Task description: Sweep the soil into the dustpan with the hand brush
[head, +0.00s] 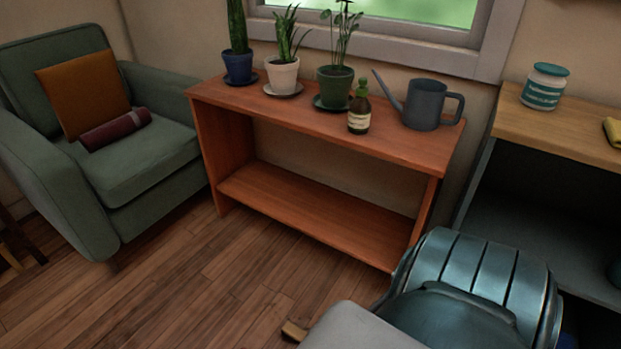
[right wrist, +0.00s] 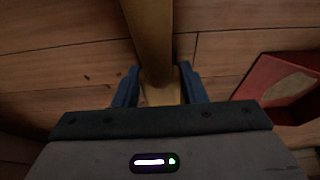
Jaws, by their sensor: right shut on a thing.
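My right gripper (right wrist: 160,86) is shut on the tan wooden handle of the hand brush (right wrist: 150,35), which passes between its blue fingers. The bristles are hidden. A red dustpan (right wrist: 258,88) lies on the floor at the right of the right wrist view, apart from the handle and partly cut off. A few small dark specks, probably soil (right wrist: 87,77), lie on the floorboards left of the handle. In the head view a small tan wooden piece (head: 293,330) shows beside my right arm; I cannot tell whether it is the brush. My left gripper is not in view.
An orange-brown shelf table (head: 310,122) with potted plants, a bottle (head: 359,115) and a grey watering can (head: 424,107) stands by the window. A green armchair (head: 130,172) is at left. A shelf unit (head: 545,120) is at right. Wooden floor (head: 190,295) at front left is clear.

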